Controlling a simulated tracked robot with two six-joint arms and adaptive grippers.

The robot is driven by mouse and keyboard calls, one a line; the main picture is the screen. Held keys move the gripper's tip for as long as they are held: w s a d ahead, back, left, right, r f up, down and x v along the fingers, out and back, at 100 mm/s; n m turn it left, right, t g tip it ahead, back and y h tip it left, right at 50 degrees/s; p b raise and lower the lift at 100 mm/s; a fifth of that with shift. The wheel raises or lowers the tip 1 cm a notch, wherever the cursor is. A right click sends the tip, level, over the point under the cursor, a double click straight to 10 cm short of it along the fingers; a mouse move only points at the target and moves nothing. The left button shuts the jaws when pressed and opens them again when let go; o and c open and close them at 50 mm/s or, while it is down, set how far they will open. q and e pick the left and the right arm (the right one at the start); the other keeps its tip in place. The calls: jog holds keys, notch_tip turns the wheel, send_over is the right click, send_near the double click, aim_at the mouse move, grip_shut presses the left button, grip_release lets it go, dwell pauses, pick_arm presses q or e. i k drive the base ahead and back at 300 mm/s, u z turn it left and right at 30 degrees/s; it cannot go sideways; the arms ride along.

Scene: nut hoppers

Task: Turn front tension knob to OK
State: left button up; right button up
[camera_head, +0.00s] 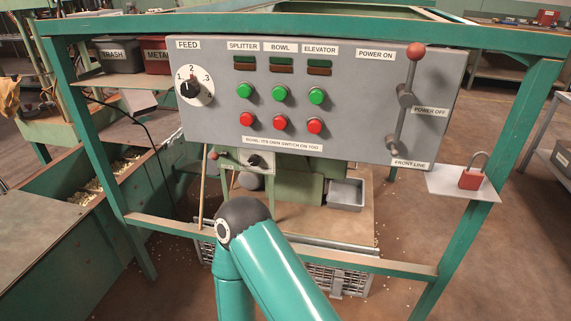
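A small grey box below the main panel carries a black knob (254,160). Its markings are too small to read, so I cannot tell whether it is the front tension knob or where it points. A larger black FEED knob (190,87) sits on a white numbered dial at the panel's left. A teal arm of mine, bent at a dark joint, rises from the bottom middle in front of the machine, below the small box. Neither of my grippers shows in the view.
The grey control panel (350,122) has green and red buttons and a red-tipped power lever (415,52), which is up. The green frame (482,190) surrounds it. A red padlock (471,178) sits on a right shelf. A grey metal tray (346,194) lies below the panel.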

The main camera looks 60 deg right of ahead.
aim_at(255, 159)
jog(key=z, duration=0.5)
jog(key=i, duration=0.4)
jog(key=z, duration=0.65)
